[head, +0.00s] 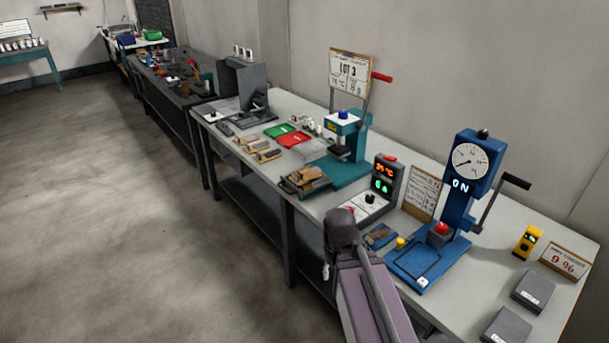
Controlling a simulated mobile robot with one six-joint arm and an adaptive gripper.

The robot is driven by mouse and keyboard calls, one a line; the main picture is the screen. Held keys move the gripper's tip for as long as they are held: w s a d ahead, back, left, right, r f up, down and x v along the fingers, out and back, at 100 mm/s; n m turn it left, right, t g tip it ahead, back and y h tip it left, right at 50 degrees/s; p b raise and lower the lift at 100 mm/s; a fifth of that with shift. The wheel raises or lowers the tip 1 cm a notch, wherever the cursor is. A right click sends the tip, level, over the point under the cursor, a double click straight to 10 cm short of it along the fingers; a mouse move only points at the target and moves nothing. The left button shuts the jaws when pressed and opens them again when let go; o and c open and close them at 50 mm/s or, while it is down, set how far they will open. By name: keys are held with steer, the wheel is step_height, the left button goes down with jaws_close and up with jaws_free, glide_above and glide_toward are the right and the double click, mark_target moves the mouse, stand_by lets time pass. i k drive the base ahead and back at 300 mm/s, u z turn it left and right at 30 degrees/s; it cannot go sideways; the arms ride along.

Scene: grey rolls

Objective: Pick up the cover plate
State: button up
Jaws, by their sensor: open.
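I cannot tell for sure which thing is the cover plate. Two flat dark grey blocks with pale labels, one (533,290) behind the other (507,326), lie at the right end of the bench. A small flat blue and brown piece (380,237) lies left of the blue press (459,205). Several small brown-topped pieces (268,155) lie in a row farther left on the bench. My arm rises at the front edge of the bench, with its dark joint in front of the bench edge. The jaws of my gripper do not show.
The long grey bench (477,292) also bears a teal press (347,150), a display box (386,180), sign boards, a yellow device (527,242), and red (291,139) and green trays (279,130). The floor (110,220) on the left is clear.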

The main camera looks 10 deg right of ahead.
mark_target(307, 173)
steer(key=u, duration=0.05)
steer(key=i, duration=0.95)
steer(key=z, duration=0.05)
